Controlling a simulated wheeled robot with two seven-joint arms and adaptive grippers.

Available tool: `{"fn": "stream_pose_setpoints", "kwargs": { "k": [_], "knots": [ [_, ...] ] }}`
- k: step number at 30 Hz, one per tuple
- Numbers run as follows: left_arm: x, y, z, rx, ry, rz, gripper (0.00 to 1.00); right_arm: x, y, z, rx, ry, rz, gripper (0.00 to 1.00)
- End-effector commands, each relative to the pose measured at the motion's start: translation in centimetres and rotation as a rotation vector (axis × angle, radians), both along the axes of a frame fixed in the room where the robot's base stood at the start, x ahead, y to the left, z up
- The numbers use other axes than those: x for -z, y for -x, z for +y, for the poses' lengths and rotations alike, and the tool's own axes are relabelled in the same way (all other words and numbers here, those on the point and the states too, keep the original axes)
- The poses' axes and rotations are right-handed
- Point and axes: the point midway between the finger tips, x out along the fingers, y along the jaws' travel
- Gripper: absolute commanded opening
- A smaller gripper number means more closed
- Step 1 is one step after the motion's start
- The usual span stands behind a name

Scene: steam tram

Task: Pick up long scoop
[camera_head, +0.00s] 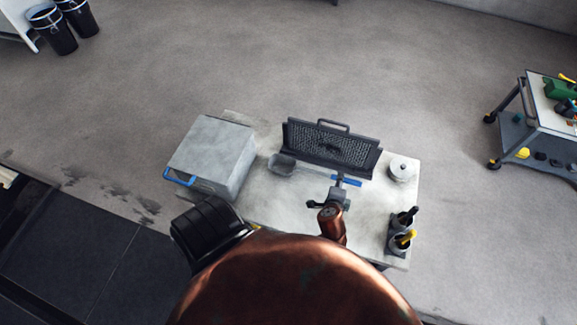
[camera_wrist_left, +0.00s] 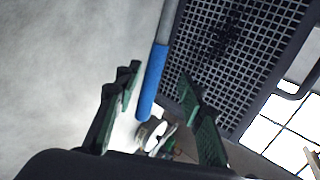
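The long scoop lies on the grey table (camera_head: 280,207) in front of the mesh rack. Its grey pan (camera_head: 282,163) is at the left and its blue handle (camera_head: 351,182) at the right. My left gripper (camera_head: 339,184) is over the blue handle. In the left wrist view the blue grip (camera_wrist_left: 152,83) and a grey rod show between and beyond the two green-padded fingers (camera_wrist_left: 159,79). The fingers are apart, with gaps on both sides of the grip. I cannot tell how far the handle reaches between them. My right gripper is not in view.
The dark mesh rack (camera_head: 330,146) stands close behind the handle. A grey box (camera_head: 211,153) with a blue handle is at the table's left. A lidded pot (camera_head: 403,169) and cups with tools (camera_head: 400,242) are at the right. A cart (camera_head: 520,143) stands farther right.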

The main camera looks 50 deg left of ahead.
Motion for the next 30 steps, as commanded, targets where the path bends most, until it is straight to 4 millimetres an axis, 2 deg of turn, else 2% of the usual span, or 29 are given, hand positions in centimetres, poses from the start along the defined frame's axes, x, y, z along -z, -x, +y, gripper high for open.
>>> {"fn": "stream_pose_setpoints", "kwargs": {
  "k": [3, 6, 12, 16, 20, 30],
  "knots": [
    [0.8, -0.8, 0.5, 0.002, -0.001, 0.001, 0.36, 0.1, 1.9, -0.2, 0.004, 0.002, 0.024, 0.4],
    [1.9, -1.7, 1.3, 0.002, -0.002, 0.001, 0.36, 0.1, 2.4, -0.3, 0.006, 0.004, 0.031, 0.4],
    [3.3, -3.1, 2.3, 0.0, 0.001, 0.001, 0.36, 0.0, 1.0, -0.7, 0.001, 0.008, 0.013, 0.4],
    [3.5, -3.4, 2.5, 0.0, 0.002, 0.0, 0.36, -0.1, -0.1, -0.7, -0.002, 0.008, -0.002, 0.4],
    [3.5, -3.3, 2.5, -0.002, 0.002, 0.0, 0.36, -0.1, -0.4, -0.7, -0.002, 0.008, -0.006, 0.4],
    [3.5, -3.3, 2.5, -0.002, 0.001, 0.0, 0.14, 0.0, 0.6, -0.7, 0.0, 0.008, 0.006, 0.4]
  ]
}}
